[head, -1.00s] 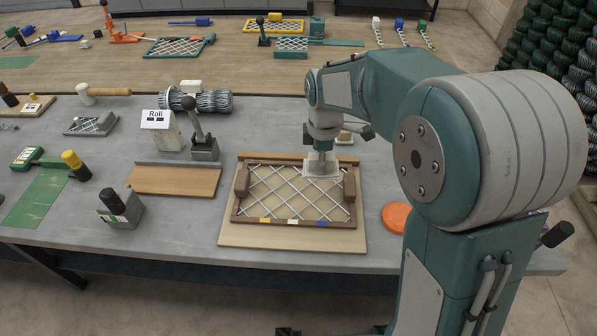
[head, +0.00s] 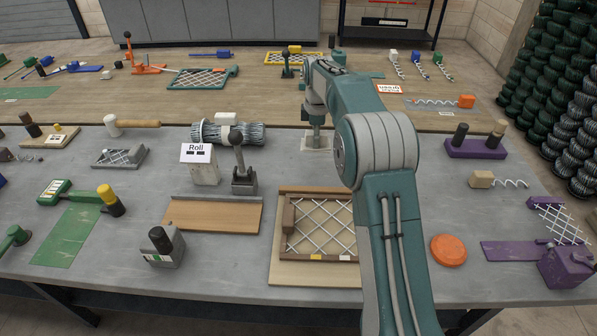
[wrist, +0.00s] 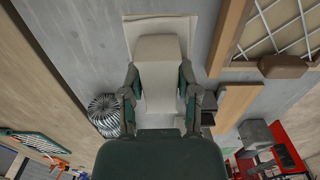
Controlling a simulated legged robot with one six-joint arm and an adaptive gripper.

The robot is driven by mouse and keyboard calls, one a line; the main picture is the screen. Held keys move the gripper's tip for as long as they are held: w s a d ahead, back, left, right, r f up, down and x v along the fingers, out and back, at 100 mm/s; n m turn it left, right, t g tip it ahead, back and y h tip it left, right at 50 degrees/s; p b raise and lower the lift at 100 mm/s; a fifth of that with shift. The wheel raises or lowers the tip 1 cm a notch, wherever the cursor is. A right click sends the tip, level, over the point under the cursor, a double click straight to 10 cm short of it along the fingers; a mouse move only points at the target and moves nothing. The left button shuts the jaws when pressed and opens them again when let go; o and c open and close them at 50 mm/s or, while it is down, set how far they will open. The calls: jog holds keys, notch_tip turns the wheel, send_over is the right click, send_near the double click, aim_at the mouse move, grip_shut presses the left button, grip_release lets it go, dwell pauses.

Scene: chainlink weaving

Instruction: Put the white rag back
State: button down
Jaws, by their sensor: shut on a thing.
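The white rag (wrist: 161,27) shows in the wrist view as a flat pale sheet with a blocky pale raised part on it. My gripper (wrist: 160,82) is shut on this raised part, one finger on each side. In the head view the rag (head: 318,144) is at the far edge of the grey bench, behind the wooden weaving frame (head: 287,225). My gripper (head: 317,122) points straight down over it. I cannot tell whether the sheet touches the bench. My arm hides the right part of the frame.
A wire roll (head: 236,133), a "Roll" sign block (head: 198,165) and a lever block (head: 243,180) stand left of my gripper. An orange disc (head: 448,250) and purple tools (head: 475,148) lie to the right. Bare bench shows between the roll and the frame.

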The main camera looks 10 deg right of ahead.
aim_at(311, 172)
jog(key=shift+w+a, duration=0.1)
jog(key=shift+a, duration=0.6)
jog(key=shift+d+f, duration=0.15)
jog(key=shift+f, duration=0.1)
notch_tip(311, 172, down, 9)
jog(key=shift+d+f, duration=0.1)
jog(key=shift+f, duration=0.1)
jog(key=shift+c, duration=1.7)
grip_release()
